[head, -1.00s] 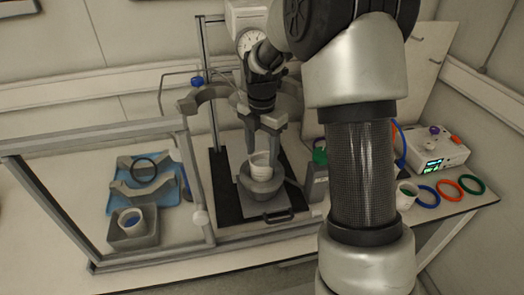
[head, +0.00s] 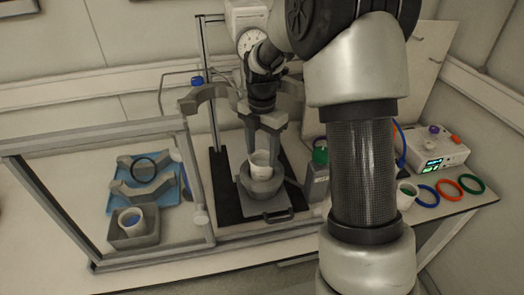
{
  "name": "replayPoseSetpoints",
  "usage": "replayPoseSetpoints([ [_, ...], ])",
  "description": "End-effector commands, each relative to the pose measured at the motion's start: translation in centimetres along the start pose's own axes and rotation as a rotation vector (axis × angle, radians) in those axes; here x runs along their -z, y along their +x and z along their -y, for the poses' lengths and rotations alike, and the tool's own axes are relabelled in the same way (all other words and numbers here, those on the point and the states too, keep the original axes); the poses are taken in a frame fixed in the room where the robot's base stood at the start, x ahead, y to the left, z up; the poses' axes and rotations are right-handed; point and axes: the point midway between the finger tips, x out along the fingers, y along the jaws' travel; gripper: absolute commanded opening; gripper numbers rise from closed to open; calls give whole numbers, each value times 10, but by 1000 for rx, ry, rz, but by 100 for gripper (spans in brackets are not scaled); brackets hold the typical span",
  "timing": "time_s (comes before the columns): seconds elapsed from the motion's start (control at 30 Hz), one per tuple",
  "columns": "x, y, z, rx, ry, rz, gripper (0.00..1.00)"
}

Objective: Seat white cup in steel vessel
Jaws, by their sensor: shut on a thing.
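A white cup (head: 260,160) stands upright at the mouth of the grey steel vessel (head: 262,185), its upper part showing above the vessel's rim. The vessel is on a dark base plate below the dial gauge. My gripper (head: 262,150) points down from above, its fingers at the cup's upper edge, and is shut on the cup. The cup's lower part is hidden inside the vessel, so I cannot tell whether its bottom touches.
A metal frame (head: 95,132) stands at left, with a blue tray (head: 172,192) and a grey bin holding another white cup (head: 131,221) behind it. A green-capped bottle (head: 318,178) stands close right of the vessel. Coloured rings (head: 449,188) and a control box (head: 437,150) are farther right.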

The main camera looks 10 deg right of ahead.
Motion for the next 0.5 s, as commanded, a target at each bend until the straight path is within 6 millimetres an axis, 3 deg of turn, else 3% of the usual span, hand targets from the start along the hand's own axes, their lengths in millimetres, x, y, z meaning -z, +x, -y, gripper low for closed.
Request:
replayPoseSetpoints([
  [0.43,0,4,0,0,0,0,14],
  [0.47,0,4,0,0,0,0,56],
  [0.5,0,4,0,0,0,0,63],
])
